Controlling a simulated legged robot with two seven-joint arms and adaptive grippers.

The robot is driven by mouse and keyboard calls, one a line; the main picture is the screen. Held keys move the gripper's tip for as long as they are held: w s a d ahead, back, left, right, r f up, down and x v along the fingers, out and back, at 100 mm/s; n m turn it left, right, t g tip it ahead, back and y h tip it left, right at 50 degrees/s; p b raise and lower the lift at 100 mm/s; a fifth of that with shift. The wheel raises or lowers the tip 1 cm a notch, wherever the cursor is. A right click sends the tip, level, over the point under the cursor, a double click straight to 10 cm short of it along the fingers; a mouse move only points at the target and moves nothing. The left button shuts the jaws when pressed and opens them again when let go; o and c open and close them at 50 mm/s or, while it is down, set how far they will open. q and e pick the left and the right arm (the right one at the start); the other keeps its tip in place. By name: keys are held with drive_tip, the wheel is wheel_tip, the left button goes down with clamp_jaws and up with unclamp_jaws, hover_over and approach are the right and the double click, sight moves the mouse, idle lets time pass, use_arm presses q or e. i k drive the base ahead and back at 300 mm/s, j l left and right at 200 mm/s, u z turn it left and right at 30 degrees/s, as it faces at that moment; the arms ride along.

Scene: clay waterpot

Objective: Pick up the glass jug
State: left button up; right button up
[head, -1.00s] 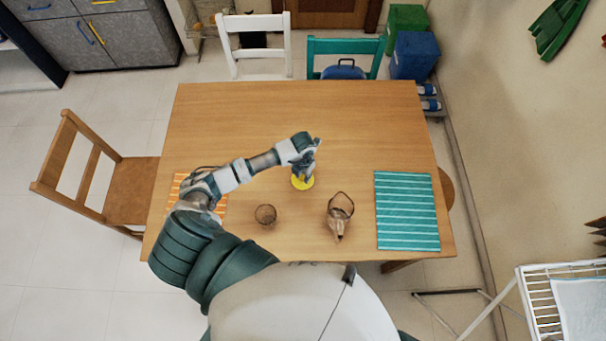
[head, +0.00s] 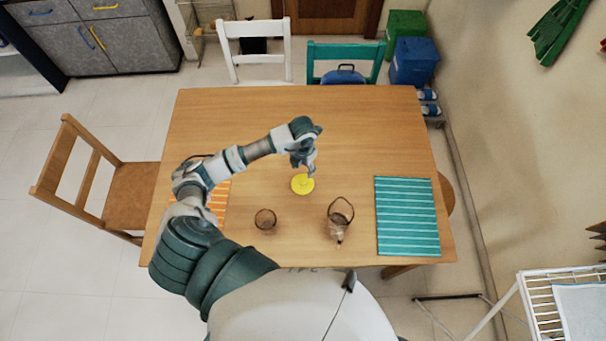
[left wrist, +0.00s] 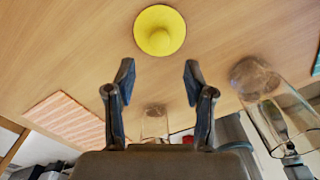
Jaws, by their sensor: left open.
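The clear glass jug (head: 338,222) stands on the table at the right of the drinking glass, with a hoop-like handle toward the far side. It also shows in the left wrist view (left wrist: 272,98), large and tilted by the camera angle, to the right of my fingers. My left gripper (head: 304,167) is open and empty, to the upper left of the jug and apart from it. Its two spread fingers (left wrist: 159,80) show in the left wrist view with nothing between them. My right gripper is not in view.
A round yellow lid-like piece (head: 302,184) with a raised centre lies just below my left gripper. A small glass (head: 265,220) stands left of the jug. A teal striped mat (head: 406,215) lies to the right, an orange striped mat (head: 218,198) to the left. The table's far half is clear.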

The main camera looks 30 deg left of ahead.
sight(335, 231)
drive_tip(key=k, duration=1.5)
